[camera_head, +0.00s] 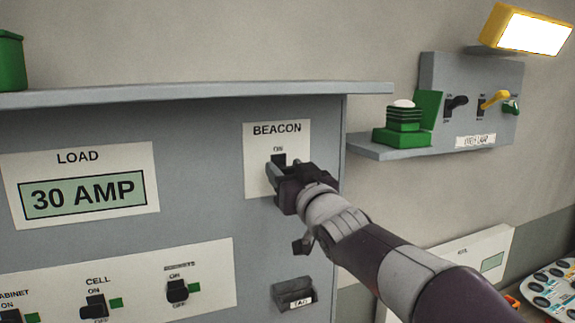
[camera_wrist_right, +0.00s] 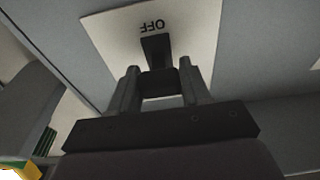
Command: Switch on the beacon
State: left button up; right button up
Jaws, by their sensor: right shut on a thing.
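The beacon switch (camera_head: 278,159) is a dark lever on a white plate (camera_head: 255,180) marked BEACON, on the grey panel. ON is printed above it in the head view. My right gripper (camera_head: 277,174) is at the switch, covering its lower part. In the right wrist view the dark lever (camera_wrist_right: 156,50) runs down between the two fingers of my right gripper (camera_wrist_right: 158,84), which are shut on it. An upside-down OFF label shows beside the lever there. Whether the lever is up or down I cannot tell. My left gripper is not in view.
A LOAD display (camera_head: 82,195) reads 30 AMP. Below it, several black switches (camera_head: 94,306) sit on a white strip. A grey ledge (camera_head: 200,92) overhangs the panel. To the right, a green stack with a white top (camera_head: 404,115) stands on a shelf, beside a switch board (camera_head: 470,75).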

jog(key=shift+r, duration=0.1)
jog(key=o, duration=1)
jog(key=shift+c, duration=0.2)
jog(key=shift+s, duration=0.15)
jog(key=b+v, duration=0.5)
jog(key=v, duration=0.7)
